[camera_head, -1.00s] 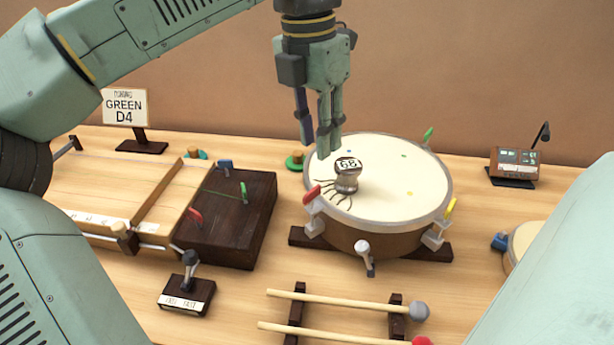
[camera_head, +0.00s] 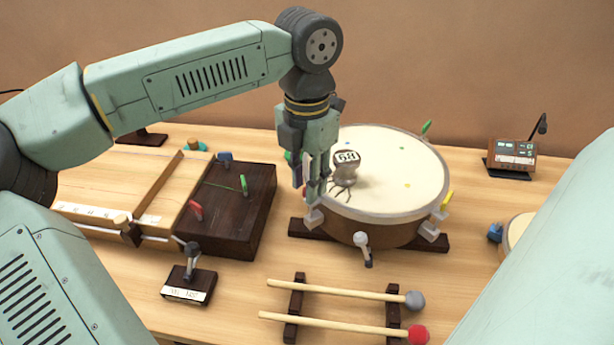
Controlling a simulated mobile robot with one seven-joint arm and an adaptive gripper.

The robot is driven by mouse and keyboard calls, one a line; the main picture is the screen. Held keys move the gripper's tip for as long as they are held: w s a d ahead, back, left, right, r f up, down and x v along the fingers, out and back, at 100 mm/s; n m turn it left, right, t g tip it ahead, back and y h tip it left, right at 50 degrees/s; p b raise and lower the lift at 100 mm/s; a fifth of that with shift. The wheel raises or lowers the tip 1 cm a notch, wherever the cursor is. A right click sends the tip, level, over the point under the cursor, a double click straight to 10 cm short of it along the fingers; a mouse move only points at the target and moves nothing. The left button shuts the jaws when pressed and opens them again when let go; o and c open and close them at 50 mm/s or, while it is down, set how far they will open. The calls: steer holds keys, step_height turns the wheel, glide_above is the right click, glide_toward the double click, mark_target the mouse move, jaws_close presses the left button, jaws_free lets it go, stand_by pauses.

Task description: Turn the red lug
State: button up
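The drum (camera_head: 400,205) has a pale round head and a brown shell, with coloured lugs around its rim. My gripper (camera_head: 306,192) points down at the drum's left rim, over the spot of the red lug. The drum also has a yellow lug (camera_head: 446,200), a green lug (camera_head: 427,127) and a white lug (camera_head: 361,240).
A small gauge (camera_head: 345,165) stands on the drum head, close right of my gripper. A dark block (camera_head: 232,225) with red, green and blue pegs lies to the left. Two mallets (camera_head: 345,290) rest on a rack in front. A small lever stand (camera_head: 190,285) is front left.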

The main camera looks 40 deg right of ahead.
jaws_close()
stand_by(0.4)
steer(key=shift+m, duration=0.4)
